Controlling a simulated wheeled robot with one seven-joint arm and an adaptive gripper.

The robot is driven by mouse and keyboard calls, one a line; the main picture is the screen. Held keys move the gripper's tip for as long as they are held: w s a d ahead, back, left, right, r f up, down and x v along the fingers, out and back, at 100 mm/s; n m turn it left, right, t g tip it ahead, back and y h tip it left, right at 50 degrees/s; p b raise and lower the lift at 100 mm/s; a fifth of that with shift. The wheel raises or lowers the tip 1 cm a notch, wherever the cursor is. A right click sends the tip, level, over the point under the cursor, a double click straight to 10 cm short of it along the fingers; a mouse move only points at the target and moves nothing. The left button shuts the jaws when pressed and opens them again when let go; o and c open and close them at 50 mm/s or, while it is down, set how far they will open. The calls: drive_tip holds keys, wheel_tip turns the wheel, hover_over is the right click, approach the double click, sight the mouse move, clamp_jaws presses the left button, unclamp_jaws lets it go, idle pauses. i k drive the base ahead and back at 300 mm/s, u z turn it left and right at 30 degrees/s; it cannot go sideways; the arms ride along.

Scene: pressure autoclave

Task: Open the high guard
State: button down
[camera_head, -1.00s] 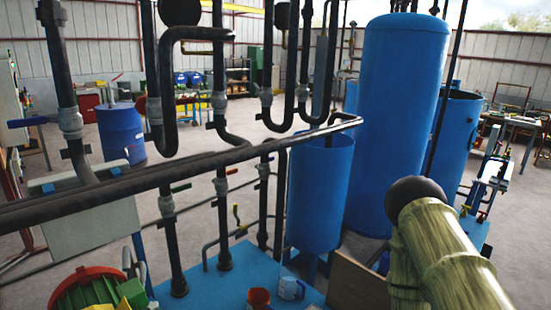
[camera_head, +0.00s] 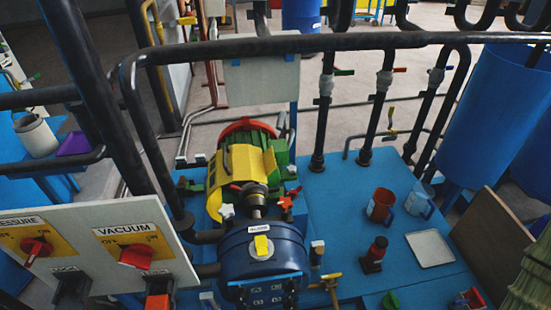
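No part in view is labelled as the high guard, so I cannot tell for sure which one it is. A yellow cover (camera_head: 243,172) sits over the green motor (camera_head: 279,157), behind a blue pump body (camera_head: 262,262) with a small yellow tab on top. A metal shaft coupling (camera_head: 254,196) shows between the yellow cover and the blue body. Whether the cover is open or shut is unclear. My gripper is not in view; only a greenish piece of my arm shows at the lower right edge.
A white panel (camera_head: 90,225) with red knobs, one marked VACUUM, stands at lower left. A thick black pipe (camera_head: 330,42) crosses above the machine. On the blue platform are a red mug (camera_head: 381,206), a clear jug (camera_head: 419,200), a white tray (camera_head: 430,248) and a red-topped bottle (camera_head: 375,253).

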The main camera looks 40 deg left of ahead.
sight(233, 163)
drive_tip(key=u, duration=0.25)
drive_tip(key=k, duration=0.45)
drive_tip(key=u, duration=1.8)
drive_tip(key=k, duration=1.3)
drive_tip(key=z, duration=0.65)
drive_tip(key=i, duration=0.9)
drive_tip(key=u, duration=0.05)
